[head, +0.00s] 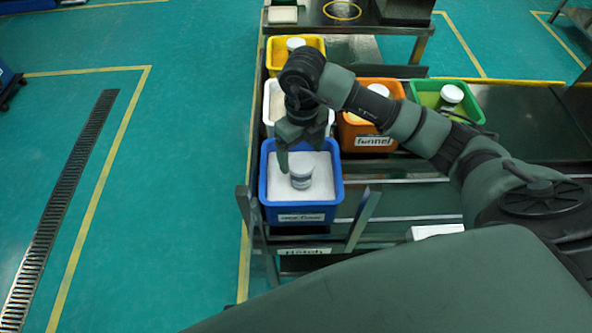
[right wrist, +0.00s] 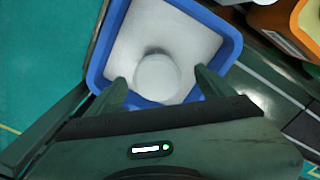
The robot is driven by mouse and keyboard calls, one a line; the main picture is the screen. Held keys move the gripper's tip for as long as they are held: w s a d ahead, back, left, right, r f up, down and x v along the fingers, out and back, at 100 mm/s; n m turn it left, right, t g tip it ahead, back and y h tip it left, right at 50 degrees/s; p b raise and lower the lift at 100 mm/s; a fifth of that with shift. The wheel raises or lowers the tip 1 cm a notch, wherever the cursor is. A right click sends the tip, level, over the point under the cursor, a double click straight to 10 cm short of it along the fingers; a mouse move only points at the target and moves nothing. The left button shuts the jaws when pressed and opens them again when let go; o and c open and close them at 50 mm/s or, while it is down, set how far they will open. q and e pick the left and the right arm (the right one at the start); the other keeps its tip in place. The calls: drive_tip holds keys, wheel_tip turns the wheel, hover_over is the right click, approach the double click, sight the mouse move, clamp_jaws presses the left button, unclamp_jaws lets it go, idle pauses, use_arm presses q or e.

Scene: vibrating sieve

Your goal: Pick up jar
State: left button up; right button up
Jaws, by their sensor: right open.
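A small jar (head: 301,172) with a grey-white lid and a dark band stands upright in a blue bin (head: 303,215) on white material. In the right wrist view the jar (right wrist: 157,80) shows from above, its round lid between my fingertips. My right gripper (head: 302,156) is open above and just behind the jar in the head view. In the right wrist view its two fingers (right wrist: 160,84) stand to either side of the lid with small gaps. Nothing is held. My left gripper is not in view.
Behind the blue bin stand a white bin (head: 270,105), a yellow bin (head: 272,62), an orange bin (head: 368,143) and a green bin (head: 470,108). White-lidded jars show in several. Open floor lies to the left.

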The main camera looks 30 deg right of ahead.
sight(301, 162)
drive_tip(key=shift+s+f+p, duration=0.3)
drive_tip(key=shift+f+p, duration=0.05)
drive_tip(key=shift+f, duration=0.5)
wheel_tip(301, 162, down, 4)
drive_tip(key=shift+a+r+p, duration=0.15)
drive_tip(key=shift+p, duration=0.3)
drive_tip(key=shift+w+f, duration=0.1)
drive_tip(key=shift+f, duration=0.25)
drive_tip(key=c, duration=1.6)
drive_tip(key=shift+o, duration=0.2)
drive_tip(key=shift+r, duration=0.1)
